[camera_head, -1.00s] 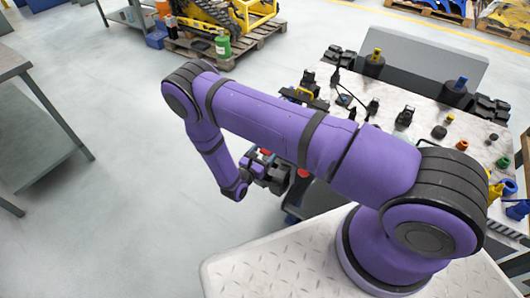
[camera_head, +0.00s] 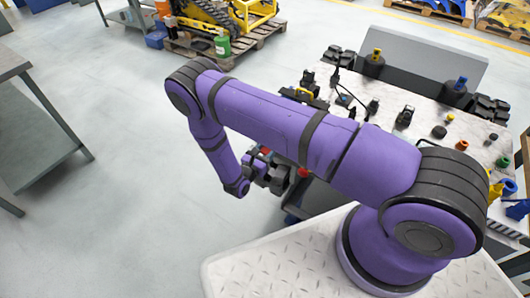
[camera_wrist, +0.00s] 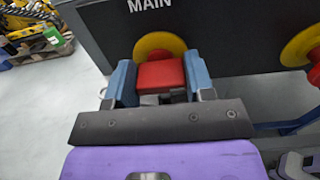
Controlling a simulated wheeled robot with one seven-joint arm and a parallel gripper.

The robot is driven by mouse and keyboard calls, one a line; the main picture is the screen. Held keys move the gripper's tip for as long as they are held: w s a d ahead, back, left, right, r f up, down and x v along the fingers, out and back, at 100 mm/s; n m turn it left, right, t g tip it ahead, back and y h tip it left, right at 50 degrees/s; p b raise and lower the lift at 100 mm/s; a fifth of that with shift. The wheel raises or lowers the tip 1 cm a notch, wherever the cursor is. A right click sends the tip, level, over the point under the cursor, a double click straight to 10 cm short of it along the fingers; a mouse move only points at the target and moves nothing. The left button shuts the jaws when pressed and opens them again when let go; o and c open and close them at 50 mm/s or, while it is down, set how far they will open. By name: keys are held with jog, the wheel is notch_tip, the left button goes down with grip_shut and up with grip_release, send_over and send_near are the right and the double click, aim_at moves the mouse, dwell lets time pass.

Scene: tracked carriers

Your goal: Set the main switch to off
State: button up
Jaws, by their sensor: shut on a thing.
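The main switch (camera_wrist: 161,74) is a red handle on a yellow disc, below the label MAIN on a dark panel (camera_wrist: 105,27) in the wrist view. My gripper (camera_wrist: 160,80) has its two blue-grey fingers on the left and right sides of the red handle and is shut on it. The handle's lower part is partly hidden by my gripper, so its exact angle is hard to tell. In the head view my gripper (camera_head: 268,172) is at the near left side of the carrier, and my arm hides much of that side.
A second red switch on a yellow disc (camera_wrist: 314,60) is close on the right of the panel. The carrier top (camera_head: 425,112) bears several knobs and fittings. A grey table (camera_head: 30,110) stands at the left. The floor (camera_head: 110,200) between is clear.

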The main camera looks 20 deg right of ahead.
jog(key=n, duration=0.4)
jog(key=shift+w+a, duration=0.1)
jog(key=n, duration=0.4)
jog(key=shift+n, duration=0.3)
jog(key=n, duration=0.4)
jog(key=shift+w+f+n, duration=0.1)
jog(key=shift+n, duration=0.2)
jog(key=n, duration=0.4)
jog(key=shift+a+f, duration=0.1)
jog(key=shift+n, duration=0.3)
jog(key=o, duration=0.9)
